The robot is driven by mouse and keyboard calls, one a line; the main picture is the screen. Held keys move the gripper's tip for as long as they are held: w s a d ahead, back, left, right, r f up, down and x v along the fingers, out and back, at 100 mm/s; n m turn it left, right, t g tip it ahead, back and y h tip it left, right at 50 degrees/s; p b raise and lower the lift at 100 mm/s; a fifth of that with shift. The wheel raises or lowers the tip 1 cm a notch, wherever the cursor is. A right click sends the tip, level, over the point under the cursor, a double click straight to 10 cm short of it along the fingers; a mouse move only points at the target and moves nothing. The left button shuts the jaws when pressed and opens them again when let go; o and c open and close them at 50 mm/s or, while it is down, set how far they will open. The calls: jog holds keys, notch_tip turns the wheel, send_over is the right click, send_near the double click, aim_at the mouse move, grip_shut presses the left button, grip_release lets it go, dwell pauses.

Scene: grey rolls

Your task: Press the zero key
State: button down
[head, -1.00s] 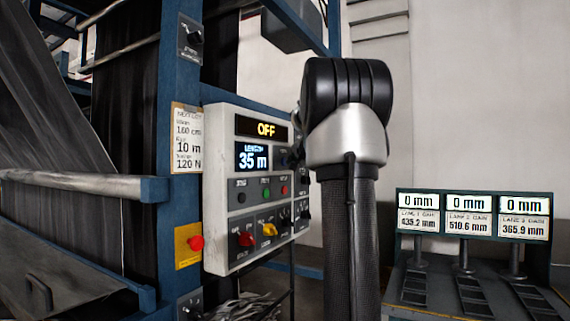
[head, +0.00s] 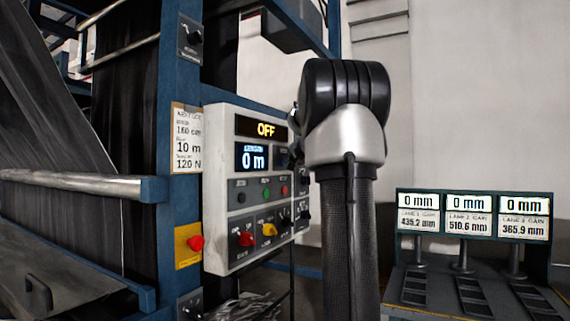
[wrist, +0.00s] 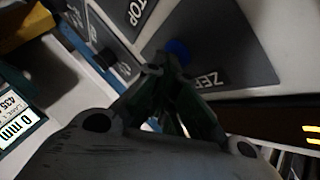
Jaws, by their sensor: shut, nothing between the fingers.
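The zero key is a round blue button (wrist: 178,50) on a dark plate (wrist: 215,62) in the wrist view. The plate's label reads "ZER", the rest cut off or hidden. My gripper (wrist: 160,72) is shut and empty, its fingertips right beside the blue button; I cannot tell whether they touch it. In the head view the control box (head: 222,215) has a blue length display (head: 252,157) reading "0 m" under a yellow "OFF" sign (head: 264,128). My arm's dark wrist covers the box's right side, and the zero key cannot be made out there.
Below the display are small buttons (head: 265,193), red and yellow knobs (head: 268,229) and, to the left, a red button on yellow (head: 195,243). A blue frame post (head: 180,60) stands left. A gauge stand (head: 472,215) is at the right.

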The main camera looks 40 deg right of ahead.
jog(key=shift+s, duration=0.1)
jog(key=shift+s+d, duration=0.3)
jog(key=shift+s, duration=0.35)
jog(key=shift+s+d, duration=0.3)
jog(key=shift+s, duration=0.5)
jog(key=shift+s+d, duration=0.35)
jog(key=shift+s, duration=0.4)
jog(key=shift+s+d, duration=0.3)
jog(key=shift+s, duration=0.5)
